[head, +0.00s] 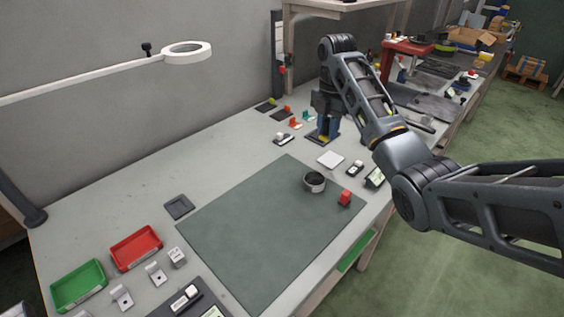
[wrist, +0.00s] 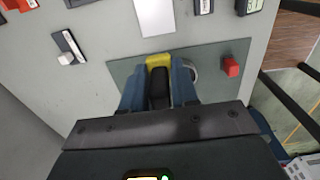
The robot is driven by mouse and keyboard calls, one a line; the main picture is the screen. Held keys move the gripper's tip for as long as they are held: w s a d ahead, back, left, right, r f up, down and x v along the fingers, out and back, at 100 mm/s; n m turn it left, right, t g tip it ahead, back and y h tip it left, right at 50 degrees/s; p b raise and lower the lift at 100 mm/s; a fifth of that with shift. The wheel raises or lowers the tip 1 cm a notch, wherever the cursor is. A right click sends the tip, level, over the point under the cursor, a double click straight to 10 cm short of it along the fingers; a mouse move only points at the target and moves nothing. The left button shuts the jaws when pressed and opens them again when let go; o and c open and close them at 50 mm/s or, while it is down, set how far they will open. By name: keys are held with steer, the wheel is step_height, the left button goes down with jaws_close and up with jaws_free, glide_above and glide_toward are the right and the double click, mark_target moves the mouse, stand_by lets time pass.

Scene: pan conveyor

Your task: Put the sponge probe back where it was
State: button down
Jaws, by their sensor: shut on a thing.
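My gripper (wrist: 158,90) points down, its blue fingers shut on the sponge probe (wrist: 158,62), which has a dark body and a yellow end. In the head view my gripper (head: 326,128) stands beyond the white plate, in front of a dark base. The wrist view shows the dark green mat (wrist: 125,71) below the held probe, so the probe is apart from the bench. I cannot tell which spot is the probe's own.
Red (head: 136,248) and green (head: 78,286) trays sit at the near left. Most of the mat is clear.

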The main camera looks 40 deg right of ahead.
glide_above(289, 169)
step_height(289, 169, down, 6)
steer(key=shift+s+f, duration=0.1)
steer(key=shift+a+f, duration=0.1)
steer(key=shift+f, duration=2)
steer(key=shift+f, duration=0.1)
steer(key=c, duration=0.9)
jaws_free()
steer(key=shift+o, duration=0.2)
step_height(289, 169, up, 12)
steer(key=shift+p, duration=0.35)
